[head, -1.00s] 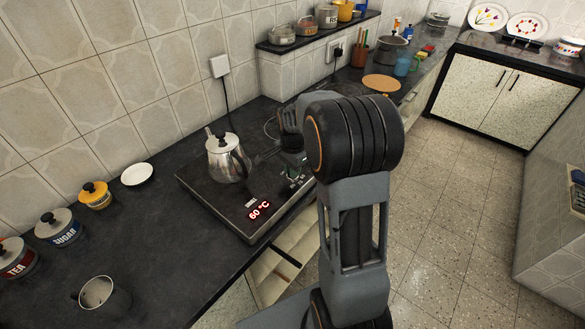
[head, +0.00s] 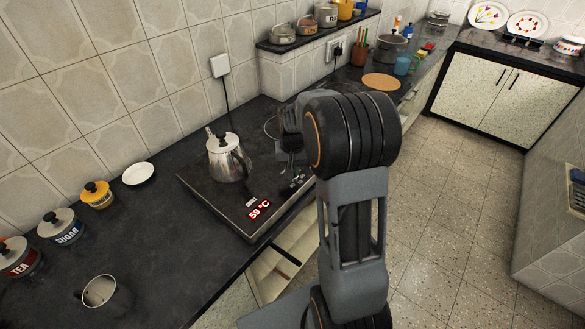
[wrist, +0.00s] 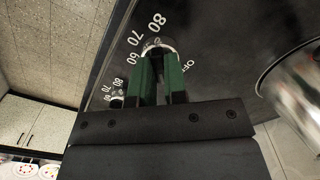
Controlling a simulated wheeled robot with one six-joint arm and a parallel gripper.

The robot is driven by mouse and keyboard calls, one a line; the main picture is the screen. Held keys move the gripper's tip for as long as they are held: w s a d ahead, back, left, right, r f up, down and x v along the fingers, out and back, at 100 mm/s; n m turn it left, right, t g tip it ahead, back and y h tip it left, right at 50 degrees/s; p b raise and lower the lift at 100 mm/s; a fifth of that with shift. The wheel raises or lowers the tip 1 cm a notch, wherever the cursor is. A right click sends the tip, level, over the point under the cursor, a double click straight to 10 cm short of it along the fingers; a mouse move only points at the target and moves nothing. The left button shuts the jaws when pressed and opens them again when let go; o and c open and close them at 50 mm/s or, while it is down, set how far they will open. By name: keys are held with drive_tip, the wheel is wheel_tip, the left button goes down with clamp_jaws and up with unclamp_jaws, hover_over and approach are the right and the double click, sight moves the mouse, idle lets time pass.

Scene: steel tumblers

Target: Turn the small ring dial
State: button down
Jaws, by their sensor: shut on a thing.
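In the wrist view, my gripper (wrist: 160,65) has its two green fingers closed on either side of a pale ring dial (wrist: 157,46). Printed numbers from 60 to 80 and OFF surround this dial. A second dial (wrist: 117,98) with smaller-looking numbers shows left of the fingers, partly covered; I cannot tell how much of its smaller look is distance. Both are on the dark hob (head: 222,204), whose red display (head: 259,208) reads 59 °C. In the head view my gripper (head: 291,168) is low over the hob's right side, with my arm hiding part of it.
A steel kettle (head: 228,160) stands on the hob close left of my gripper and also shows in the wrist view (wrist: 296,95). A saucer (head: 138,174), lidded jars (head: 97,194) and an open cup (head: 100,291) are further left. The counter between cup and hob is clear.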

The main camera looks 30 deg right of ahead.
drive_tip(key=n, duration=0.4)
drive_tip(key=shift+n, duration=0.3)
drive_tip(key=n, duration=0.4)
drive_tip(key=shift+n, duration=0.4)
drive_tip(key=c, duration=1.2)
unclamp_jaws()
drive_tip(key=shift+o, duration=0.2)
wheel_tip(320, 180, up, 14)
drive_tip(key=p, duration=0.1)
drive_tip(key=shift+f, duration=0.1)
